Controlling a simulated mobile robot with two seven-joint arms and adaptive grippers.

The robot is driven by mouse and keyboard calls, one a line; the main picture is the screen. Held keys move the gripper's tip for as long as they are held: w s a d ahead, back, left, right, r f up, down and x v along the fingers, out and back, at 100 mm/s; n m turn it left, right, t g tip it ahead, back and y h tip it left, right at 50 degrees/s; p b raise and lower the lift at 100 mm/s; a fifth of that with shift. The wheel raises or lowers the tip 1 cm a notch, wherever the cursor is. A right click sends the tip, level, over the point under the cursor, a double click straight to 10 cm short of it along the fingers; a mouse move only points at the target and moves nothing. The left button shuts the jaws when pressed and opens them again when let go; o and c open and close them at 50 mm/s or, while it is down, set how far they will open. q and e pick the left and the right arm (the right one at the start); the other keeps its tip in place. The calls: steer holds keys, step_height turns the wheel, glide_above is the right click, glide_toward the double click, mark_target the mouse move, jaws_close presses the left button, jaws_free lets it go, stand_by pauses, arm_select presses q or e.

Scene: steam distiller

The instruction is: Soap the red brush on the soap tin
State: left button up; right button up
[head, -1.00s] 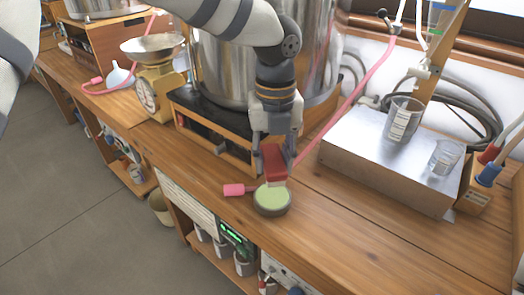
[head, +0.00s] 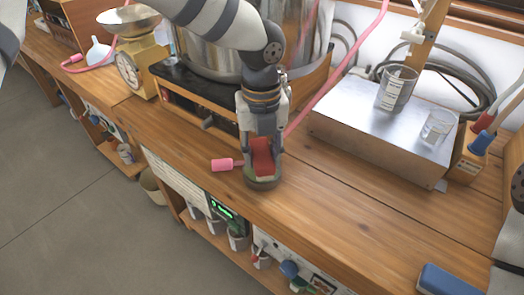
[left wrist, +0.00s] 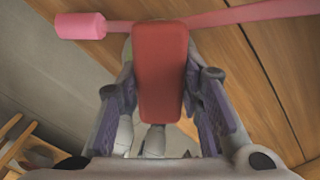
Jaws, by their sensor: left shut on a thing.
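The red brush (head: 262,158) is in my left gripper (head: 262,150), which is shut on it from both sides. In the left wrist view the brush's red back (left wrist: 160,72) fills the space between the fingers. The round soap tin (head: 262,184) sits on the wooden bench directly below. The brush is down at the tin and hides most of the green soap. The bristles are hidden, so I cannot tell how firmly they touch.
A pink hose end (head: 222,165) lies just left of the tin. Behind stand a steel pot (head: 215,60) and a yellow scale (head: 142,68). A metal box (head: 385,128) with beakers is at the right. A blue block (head: 450,281) lies near the front right. The bench (head: 350,215) between is clear.

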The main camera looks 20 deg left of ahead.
mark_target(259, 155)
arm_select(q)
steer(key=shift+f, duration=0.6)
stand_by(1.6)
steer(key=shift+r+p, duration=0.7)
steer(key=shift+r, duration=2.9)
arm_select(e)
steer(key=shift+w+r+t, duration=0.4)
steer(key=shift+w+r, duration=0.5)
steer(key=shift+w, duration=0.1)
arm_select(q)
steer(key=n, duration=0.1)
steer(key=s+n, duration=0.1)
steer(key=shift+a+f+n, duration=0.15)
steer(key=shift+f+n, duration=0.1)
steer(key=shift+n, duration=0.05)
steer(key=s+a+f+n, duration=0.1)
steer(key=s+n, duration=0.4)
steer(key=n, duration=0.9)
steer(key=s+a+f+n, duration=0.2)
steer(key=s+n, duration=0.4)
steer(key=n, duration=0.7)
steer(key=shift+a+f+n, duration=0.2)
steer(key=shift+a+n, duration=0.2)
steer(key=shift+a, duration=0.45)
